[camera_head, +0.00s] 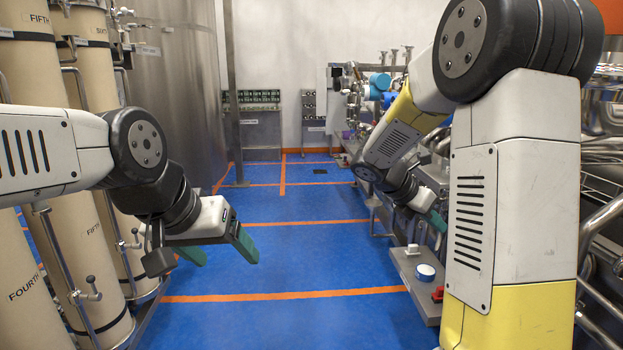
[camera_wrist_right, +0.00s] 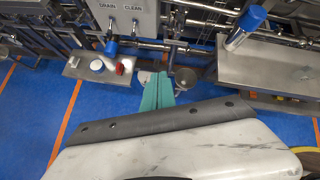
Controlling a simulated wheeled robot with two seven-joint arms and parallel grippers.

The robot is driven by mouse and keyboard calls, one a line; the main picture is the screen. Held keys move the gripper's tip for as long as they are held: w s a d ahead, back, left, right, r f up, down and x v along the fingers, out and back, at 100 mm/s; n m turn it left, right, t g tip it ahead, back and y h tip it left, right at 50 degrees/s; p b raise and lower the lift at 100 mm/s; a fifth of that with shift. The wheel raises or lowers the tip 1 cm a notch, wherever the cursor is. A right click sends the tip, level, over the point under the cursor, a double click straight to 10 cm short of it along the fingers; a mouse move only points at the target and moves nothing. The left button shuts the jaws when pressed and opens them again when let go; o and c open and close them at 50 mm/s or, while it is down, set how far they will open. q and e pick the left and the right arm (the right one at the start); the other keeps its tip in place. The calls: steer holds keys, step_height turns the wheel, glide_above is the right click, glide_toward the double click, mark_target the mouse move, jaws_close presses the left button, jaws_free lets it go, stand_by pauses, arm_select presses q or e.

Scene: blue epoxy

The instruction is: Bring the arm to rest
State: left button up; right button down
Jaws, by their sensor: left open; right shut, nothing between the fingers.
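My right arm stands tall at the right, white and yellow, and bends away from me. Its right gripper (camera_head: 436,221) is beside the equipment on the right, partly hidden by my own arm. In the right wrist view its green fingers (camera_wrist_right: 157,92) are together and empty, above the blue floor near a metal shelf.
Beige columns (camera_head: 40,155) stand at the left. A grey shelf (camera_head: 413,277) with a white and blue round part and a red part juts out at the right. A panel marked DRAIN and CLEAN (camera_wrist_right: 125,18) is above it. The blue floor (camera_head: 300,265) between is clear.

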steer(key=s+a+r+m+t+y, duration=0.2)
steer(key=s+a+m+y, duration=0.3)
steer(key=s+m, duration=0.5)
steer(key=s+a+r+m+t+y, duration=0.2)
steer(key=s+a+r+m+y, duration=0.2)
steer(key=s+a+m, duration=0.6)
steer(key=m+y, duration=0.2)
steer(key=shift+s+a+r+m, duration=0.15)
steer(key=shift+s+a+m, duration=0.05)
steer(key=shift+s+m, duration=0.2)
